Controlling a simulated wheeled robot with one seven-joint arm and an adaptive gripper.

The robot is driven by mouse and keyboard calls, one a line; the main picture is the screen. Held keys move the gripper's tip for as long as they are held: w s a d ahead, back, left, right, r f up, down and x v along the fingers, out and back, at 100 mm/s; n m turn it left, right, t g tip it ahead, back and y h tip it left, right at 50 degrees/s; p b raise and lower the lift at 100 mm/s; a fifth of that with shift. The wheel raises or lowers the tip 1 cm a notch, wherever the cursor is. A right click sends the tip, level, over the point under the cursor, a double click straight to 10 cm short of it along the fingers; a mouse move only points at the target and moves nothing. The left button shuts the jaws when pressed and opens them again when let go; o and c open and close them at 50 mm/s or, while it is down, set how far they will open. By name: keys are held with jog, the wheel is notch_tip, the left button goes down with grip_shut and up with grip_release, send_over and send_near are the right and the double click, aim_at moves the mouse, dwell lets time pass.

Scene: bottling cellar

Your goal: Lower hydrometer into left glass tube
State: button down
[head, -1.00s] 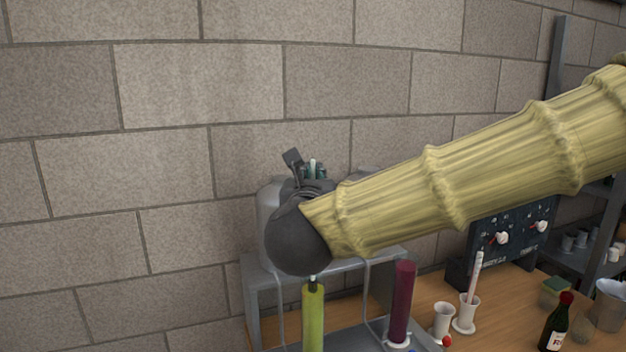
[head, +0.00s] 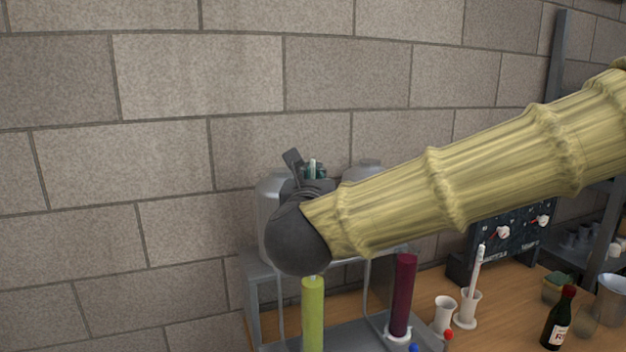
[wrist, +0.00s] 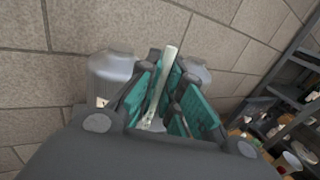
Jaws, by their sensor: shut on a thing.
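My gripper (head: 314,170) is shut on the hydrometer, above the left glass tube. In the wrist view its teal pads (wrist: 168,85) hold the pale hydrometer stem (wrist: 164,68), which leans slightly there. The top of the hydrometer (head: 312,167) also shows in the head view. The left glass tube (head: 313,318) holds yellow-green liquid and stands upright below my dark wrist. A short pale piece of the hydrometer shows right at the tube's mouth; its lower end is not visible above the rim. My wrist hides the middle of the hydrometer.
A tube of dark red liquid (head: 403,295) stands to the right. Grey metal canisters (head: 270,215) are behind my gripper. On the wooden bench are a white cup (head: 444,314), a white cylinder with a stick (head: 467,307), a wine bottle (head: 559,320) and a control panel (head: 510,238).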

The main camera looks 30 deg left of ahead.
jog(key=shift+f+b, duration=5.05)
jog(key=shift+f, duration=0.4)
jog(key=c, duration=1.5)
grip_release()
jog(key=v, duration=1.2)
